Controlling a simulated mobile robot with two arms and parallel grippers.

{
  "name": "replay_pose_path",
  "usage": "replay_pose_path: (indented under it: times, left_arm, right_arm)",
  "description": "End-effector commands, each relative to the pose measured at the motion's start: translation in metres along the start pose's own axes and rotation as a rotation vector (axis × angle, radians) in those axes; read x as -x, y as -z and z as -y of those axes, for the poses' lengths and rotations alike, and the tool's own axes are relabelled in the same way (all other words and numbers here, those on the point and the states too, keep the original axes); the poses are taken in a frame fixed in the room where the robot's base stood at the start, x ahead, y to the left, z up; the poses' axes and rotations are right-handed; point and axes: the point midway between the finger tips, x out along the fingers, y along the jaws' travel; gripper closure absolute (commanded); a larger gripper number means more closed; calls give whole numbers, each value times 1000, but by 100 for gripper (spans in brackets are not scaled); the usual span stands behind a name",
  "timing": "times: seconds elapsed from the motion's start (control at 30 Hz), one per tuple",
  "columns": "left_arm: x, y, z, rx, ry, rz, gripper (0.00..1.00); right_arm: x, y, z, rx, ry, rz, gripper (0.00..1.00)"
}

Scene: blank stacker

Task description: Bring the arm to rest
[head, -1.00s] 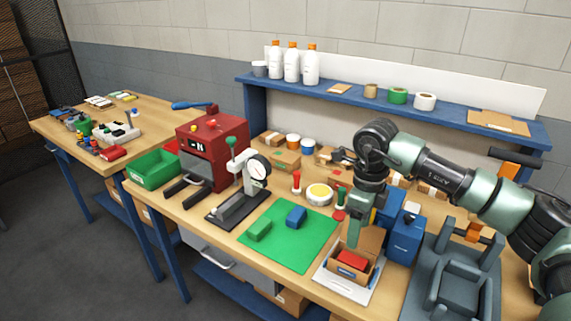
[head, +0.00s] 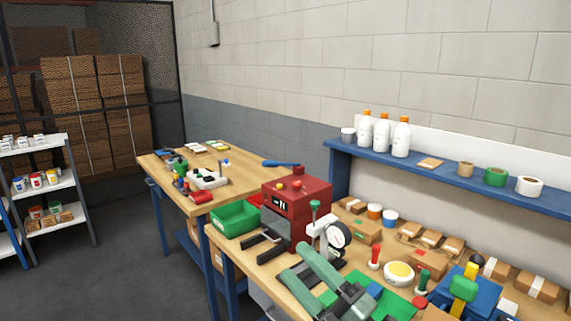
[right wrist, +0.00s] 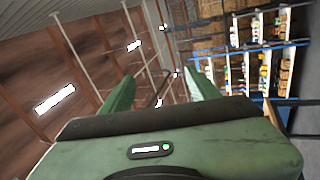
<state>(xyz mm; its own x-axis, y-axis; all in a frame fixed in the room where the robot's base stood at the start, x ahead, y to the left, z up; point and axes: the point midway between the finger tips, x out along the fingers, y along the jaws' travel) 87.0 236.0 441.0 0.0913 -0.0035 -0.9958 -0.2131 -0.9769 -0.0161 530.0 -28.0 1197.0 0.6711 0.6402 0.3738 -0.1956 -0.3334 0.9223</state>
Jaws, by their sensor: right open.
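My right gripper (head: 296,263) is raised at the lower middle of the head view, in front of the bench, with its two green fingers spread and nothing between them. In the right wrist view the open fingers (right wrist: 155,88) point toward the ceiling and distant shelves. The gripper hides part of the green mat (head: 398,304) and the base of the gauge stand (head: 336,237). My left gripper is not in view.
A blue shelf (head: 450,181) carries bottles and tape rolls. A white rack (head: 45,190) stands left. The floor between is clear.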

Motion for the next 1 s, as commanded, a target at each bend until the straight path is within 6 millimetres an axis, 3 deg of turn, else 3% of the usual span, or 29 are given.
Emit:
replay_pose_path:
  times: [0.1,0.2,0.33,0.5,0.6,0.93,1.0]
  left_arm:
    - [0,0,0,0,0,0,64]
    - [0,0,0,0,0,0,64]
    - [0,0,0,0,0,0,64]
    - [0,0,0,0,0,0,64]
    - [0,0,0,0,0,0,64]
    - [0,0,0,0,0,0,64]
    - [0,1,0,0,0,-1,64]
  right_arm:
    - [41,-54,19,-287,5,358,39]
    - [96,-89,54,-512,57,657,39]
    - [179,-101,108,-761,167,1000,39]
    - [276,-73,161,-1000,337,1339,39]
    - [317,-50,177,-1093,424,1473,39]
    - [411,30,196,-1302,676,1782,39]
    - [415,26,215,-1301,689,1792,39]
